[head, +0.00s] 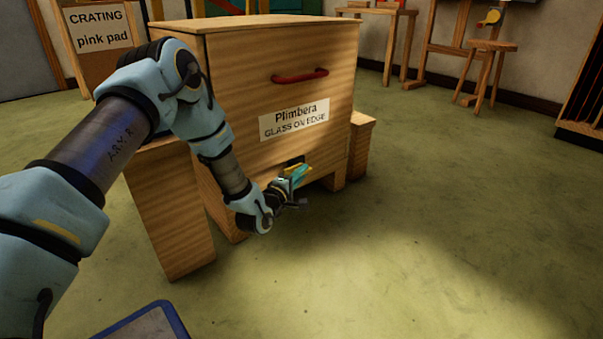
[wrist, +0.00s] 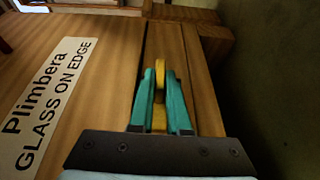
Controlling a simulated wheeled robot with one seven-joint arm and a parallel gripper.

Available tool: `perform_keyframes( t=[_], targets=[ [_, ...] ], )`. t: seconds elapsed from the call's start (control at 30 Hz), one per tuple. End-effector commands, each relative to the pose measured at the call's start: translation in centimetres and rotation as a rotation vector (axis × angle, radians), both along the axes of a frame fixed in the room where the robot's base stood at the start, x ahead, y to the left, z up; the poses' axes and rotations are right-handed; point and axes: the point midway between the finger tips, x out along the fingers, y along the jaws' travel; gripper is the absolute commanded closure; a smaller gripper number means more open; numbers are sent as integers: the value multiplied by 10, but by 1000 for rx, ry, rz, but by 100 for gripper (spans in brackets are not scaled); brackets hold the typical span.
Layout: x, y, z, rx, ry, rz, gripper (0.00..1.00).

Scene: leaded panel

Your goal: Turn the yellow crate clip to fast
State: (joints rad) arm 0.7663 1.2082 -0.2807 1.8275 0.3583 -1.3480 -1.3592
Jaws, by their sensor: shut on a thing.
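The wooden crate (head: 235,90) stands on the floor in the head view, with a "Plimbera GLASS ON EDGE" label on its front. The yellow crate clip (wrist: 159,72) shows in the wrist view, low on the crate front by a dark seam. My gripper (wrist: 160,90) has its two teal fingers on either side of the clip and is shut on it. In the head view my gripper (head: 298,174) is at the lower front of the crate, and the clip is mostly hidden there by the fingers. I cannot read any marking for the clip's position.
A red handle (head: 300,76) is on the upper crate front. The label (wrist: 50,100) lies left of my gripper in the wrist view. A stool (head: 490,47) and a wooden table (head: 380,15) stand behind. The floor (head: 450,220) to the right is clear.

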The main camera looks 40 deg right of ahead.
Motion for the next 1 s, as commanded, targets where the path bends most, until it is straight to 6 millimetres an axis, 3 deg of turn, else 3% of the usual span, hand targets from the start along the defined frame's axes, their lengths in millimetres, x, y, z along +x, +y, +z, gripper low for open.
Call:
perform_keyframes(
  t=[0.37,1.0],
  targets=[
    [0,0,14,223,-9,0,100],
    [-3,-7,20,827,-51,-4,100]
  ],
)
